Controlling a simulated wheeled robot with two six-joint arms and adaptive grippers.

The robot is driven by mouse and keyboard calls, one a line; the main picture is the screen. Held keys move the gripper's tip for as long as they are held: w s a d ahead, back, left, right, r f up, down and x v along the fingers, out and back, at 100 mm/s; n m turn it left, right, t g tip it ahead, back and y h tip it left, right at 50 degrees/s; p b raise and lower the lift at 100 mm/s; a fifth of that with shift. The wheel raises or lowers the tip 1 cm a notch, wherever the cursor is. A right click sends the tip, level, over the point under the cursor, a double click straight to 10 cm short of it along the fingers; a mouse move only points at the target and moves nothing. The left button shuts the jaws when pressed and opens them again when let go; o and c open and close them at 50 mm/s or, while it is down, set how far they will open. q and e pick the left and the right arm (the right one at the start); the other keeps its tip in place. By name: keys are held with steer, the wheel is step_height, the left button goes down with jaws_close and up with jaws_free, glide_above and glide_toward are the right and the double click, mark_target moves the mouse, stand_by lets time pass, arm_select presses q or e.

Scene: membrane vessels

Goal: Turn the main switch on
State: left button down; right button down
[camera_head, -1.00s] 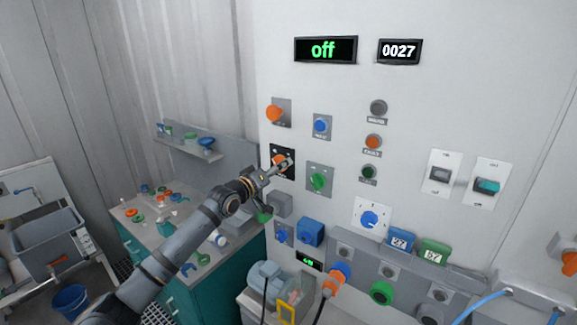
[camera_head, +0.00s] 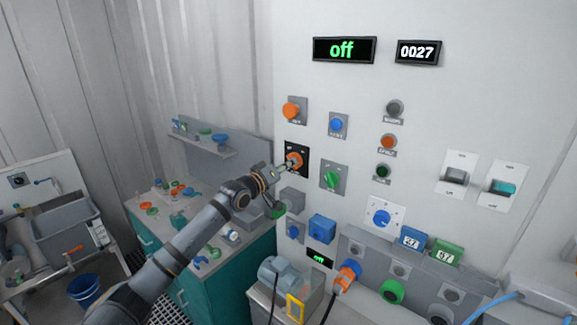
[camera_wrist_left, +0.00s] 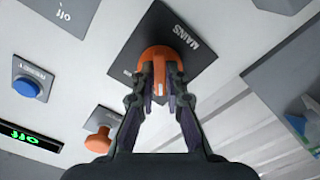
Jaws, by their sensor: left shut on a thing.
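The main switch is an orange rotary knob (camera_wrist_left: 160,60) on a black square plate (camera_wrist_left: 178,38) marked MAINS, which fills the top middle of the left wrist view. In the head view the orange knob (camera_head: 295,160) is on the white panel. My left gripper (camera_wrist_left: 160,92) is shut on the knob, with a finger on each side of it. In the head view my left gripper (camera_head: 282,170) reaches the knob from the lower left and partly hides it. The display (camera_head: 344,49) at the top of the panel reads off in green. My right gripper is not in view.
A green knob (camera_head: 331,180), a blue reset button (camera_head: 337,125) and an orange knob (camera_head: 291,111) sit close around the switch. A grey box (camera_head: 292,199) juts out below it. A workbench with small parts stands left of the panel.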

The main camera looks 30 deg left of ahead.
arm_select(q)
steer(key=m+b, duration=0.3)
steer(key=m, duration=0.5)
steer(key=m+b, duration=0.4)
steer(key=m, duration=0.3)
steer(key=shift+a+r+m, duration=0.15)
steer(key=shift+a+m, duration=0.05)
steer(key=shift+m, duration=0.2)
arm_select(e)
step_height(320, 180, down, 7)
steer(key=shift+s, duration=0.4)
arm_select(q)
steer(key=shift+r+m, duration=0.1)
steer(key=shift+m, duration=0.2)
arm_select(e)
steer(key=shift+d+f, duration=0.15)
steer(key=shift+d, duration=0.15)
arm_select(q)
steer(key=c, duration=1.3)
jaws_free()
steer(key=shift+a, duration=0.15)
steer(key=o, duration=0.7)
steer(key=shift+w+d+f, duration=0.2)
steer(key=shift+w+f, duration=0.1)
steer(key=shift+w, duration=0.05)
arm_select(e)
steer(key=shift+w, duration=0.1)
